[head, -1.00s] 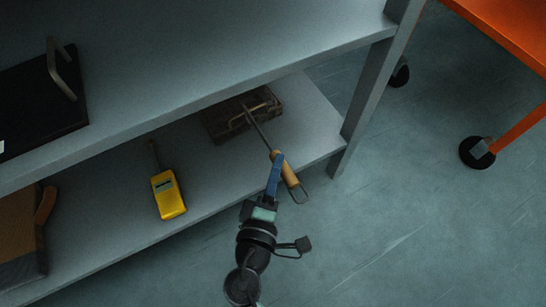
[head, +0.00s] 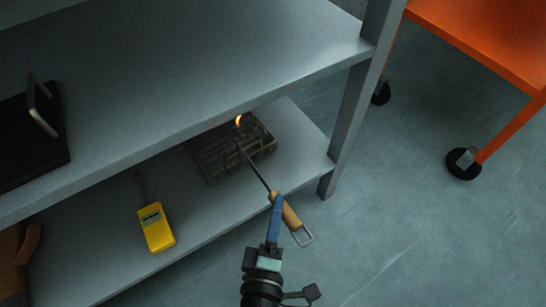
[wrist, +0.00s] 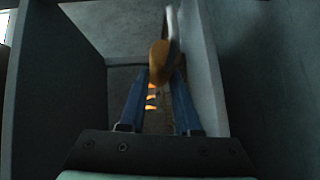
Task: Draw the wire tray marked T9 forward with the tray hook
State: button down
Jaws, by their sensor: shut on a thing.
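A dark wire tray (head: 213,163) lies on the lower shelf, partly hidden beneath the upper shelf. I cannot read a T9 mark on it. A bright orange patch shows at its back edge. My gripper (head: 278,201), with blue fingers, is shut on the wooden handle of the tray hook (head: 291,217), in front of the shelf. The hook's thin dark rod slants up and left, and its far end lies over the tray; I cannot tell exactly what it catches. In the wrist view the brown handle (wrist: 160,62) sits between the fingertips.
A yellow handheld device (head: 156,229) with an antenna lies on the lower shelf (head: 300,150), left of the tray. A shelf post (head: 352,120) stands right of the tray. A black handled plate (head: 35,150) lies on the upper shelf. An orange wheeled table (head: 500,45) is at right; the floor between is clear.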

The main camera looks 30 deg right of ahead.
jog(key=shift+s+b, duration=0.85)
jog(key=shift+s, duration=2.35)
jog(key=shift+w+p, duration=0.65)
jog(key=shift+w, duration=2.15)
jog(key=shift+r, duration=0.1)
notch_tip(320, 180, up, 8)
jog(key=p, duration=0.7)
jog(key=shift+r+p, duration=0.25)
jog(key=shift+p, duration=0.15)
jog(key=shift+s, duration=0.1)
